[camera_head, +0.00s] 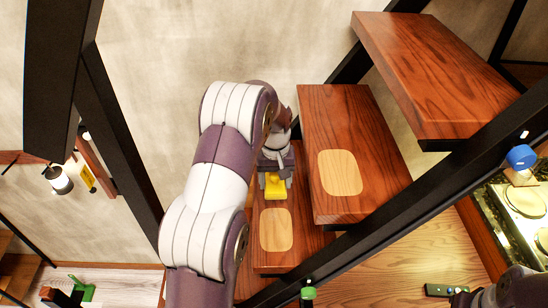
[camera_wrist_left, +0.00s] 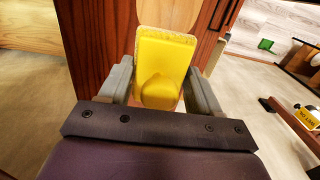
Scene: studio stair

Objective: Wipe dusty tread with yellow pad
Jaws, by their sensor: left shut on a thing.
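My left gripper (camera_head: 275,182) is shut on the yellow pad (camera_head: 275,190). In the left wrist view the pad (camera_wrist_left: 167,60) sits between the two grey fingers, with a raised yellow grip toward me. The pad is over the lower wooden tread (camera_head: 270,262), just behind a pale rounded patch (camera_head: 275,230) on it. I cannot tell whether the pad touches the tread. The middle tread (camera_head: 320,115) has a similar pale patch (camera_head: 340,172). Part of my right arm shows at the bottom right corner; its fingers are not clear.
The upper tread (camera_head: 430,75) is bare. A black diagonal stringer (camera_head: 420,175) runs along the near side of the stair. Another black beam (camera_head: 115,140) stands left of my left arm. A lamp (camera_head: 59,180) hangs at the left.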

